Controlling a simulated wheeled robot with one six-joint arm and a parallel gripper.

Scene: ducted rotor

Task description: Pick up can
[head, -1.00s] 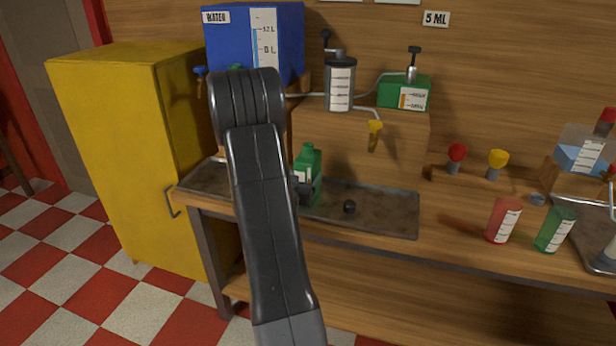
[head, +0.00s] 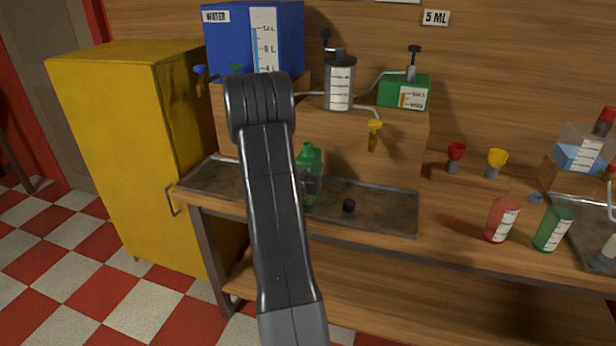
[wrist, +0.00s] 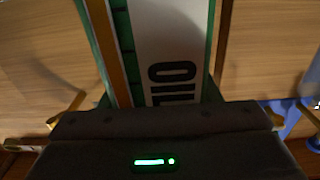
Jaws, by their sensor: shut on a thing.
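The can is a green jug (head: 309,158) with a narrow capped neck, upright at the left-middle of the bench, partly behind my arm. In the wrist view the can (wrist: 180,40) fills the middle, showing a white label with "OIL" and an orange stripe. My gripper (head: 311,186) is shut on the can at its front side in the head view. The can's base is at the metal tray (head: 385,215); I cannot tell whether it touches the tray.
A wooden step (head: 400,145) with a metal canister (head: 340,82) and yellow tap (head: 375,127) stands behind. A red can (head: 502,219) and a green can (head: 553,229) stand at right.

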